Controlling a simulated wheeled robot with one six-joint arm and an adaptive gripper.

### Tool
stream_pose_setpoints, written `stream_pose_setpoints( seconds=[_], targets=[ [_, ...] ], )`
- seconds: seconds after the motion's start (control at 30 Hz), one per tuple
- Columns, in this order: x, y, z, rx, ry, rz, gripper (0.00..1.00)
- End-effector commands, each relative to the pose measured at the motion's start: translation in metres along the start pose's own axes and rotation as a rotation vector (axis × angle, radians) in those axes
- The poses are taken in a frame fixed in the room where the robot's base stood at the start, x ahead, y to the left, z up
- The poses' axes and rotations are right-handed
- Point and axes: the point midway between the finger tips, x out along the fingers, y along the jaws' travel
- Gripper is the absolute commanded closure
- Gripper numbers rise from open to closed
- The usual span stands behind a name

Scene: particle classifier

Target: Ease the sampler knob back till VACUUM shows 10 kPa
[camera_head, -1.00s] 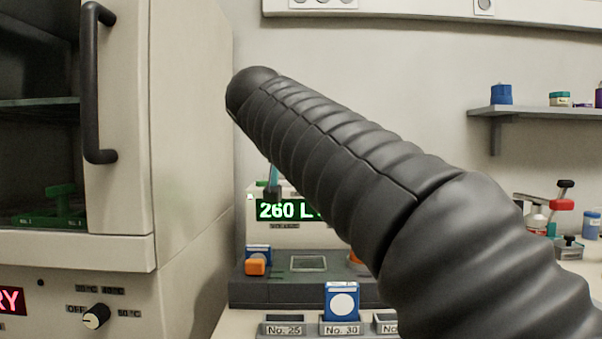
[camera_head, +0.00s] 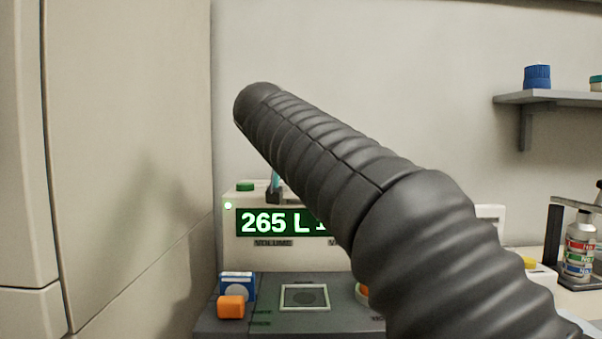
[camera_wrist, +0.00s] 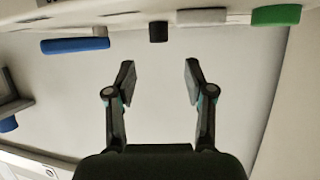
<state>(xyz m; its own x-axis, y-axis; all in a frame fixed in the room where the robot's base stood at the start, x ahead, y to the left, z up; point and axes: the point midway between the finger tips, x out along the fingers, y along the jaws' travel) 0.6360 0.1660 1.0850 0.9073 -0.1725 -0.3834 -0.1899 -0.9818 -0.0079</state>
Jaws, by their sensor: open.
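The sampler (camera_head: 235,248) stands on the bench, with a green display (camera_head: 275,222) reading 265 L under VOLUME. The reading to its right is mostly hidden behind my dark ribbed arm, so the vacuum value cannot be read. At the sampler's base, a small orange and red part (camera_head: 362,293) shows partly behind my arm; I cannot tell if it is the knob. My gripper (camera_wrist: 158,78) is open and empty in the wrist view, its two fingers apart against a pale wall.
A blue box (camera_head: 238,284) and orange block (camera_head: 231,307) sit on the sampler's base, left of a square plate (camera_head: 304,297). A tall pale cabinet (camera_head: 130,150) bounds the left. A wall shelf (camera_head: 560,97) and a bottle (camera_head: 579,246) are at right.

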Motion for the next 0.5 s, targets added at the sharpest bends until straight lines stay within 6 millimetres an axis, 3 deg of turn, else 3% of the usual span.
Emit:
stream_pose_setpoints(
  seconds=[0.3, 0.5],
  targets=[
    [0.059, 0.003, -0.001, 0.001, -0.001, 0.005, 0.47],
    [0.081, 0.003, -0.001, 0.002, 0.0, 0.005, 0.47]
  ],
)
